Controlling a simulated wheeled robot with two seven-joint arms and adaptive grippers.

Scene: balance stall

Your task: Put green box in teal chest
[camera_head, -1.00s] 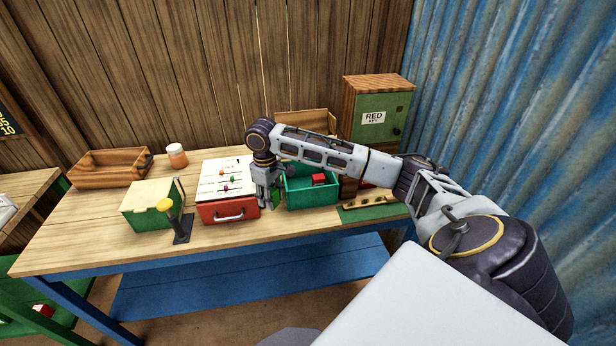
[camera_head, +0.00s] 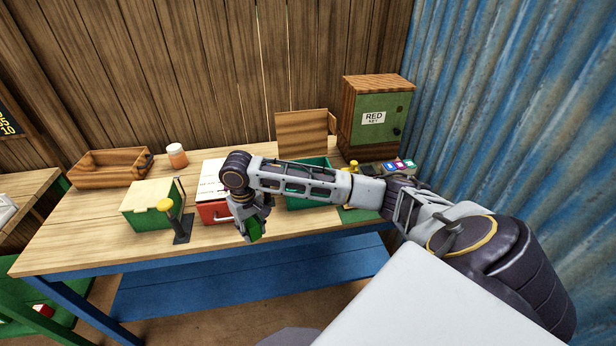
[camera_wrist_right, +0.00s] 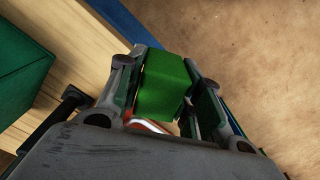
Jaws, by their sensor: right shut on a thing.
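My right gripper (camera_head: 250,222) is shut on the green box (camera_head: 255,232), holding it in the air by the table's front edge, in front of the red drawer unit. In the right wrist view the green box (camera_wrist_right: 165,85) sits between the two fingers (camera_wrist_right: 160,85), tilted. The teal chest (camera_head: 300,204) stands on the table to the right of the gripper. My right forearm crosses in front of it and hides most of its inside. My left gripper is not in view.
The red drawer unit (camera_head: 212,212) is just behind the gripper. A green cabinet marked RED KEY (camera_head: 380,115) stands back right. The table's front left (camera_head: 80,245) is clear.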

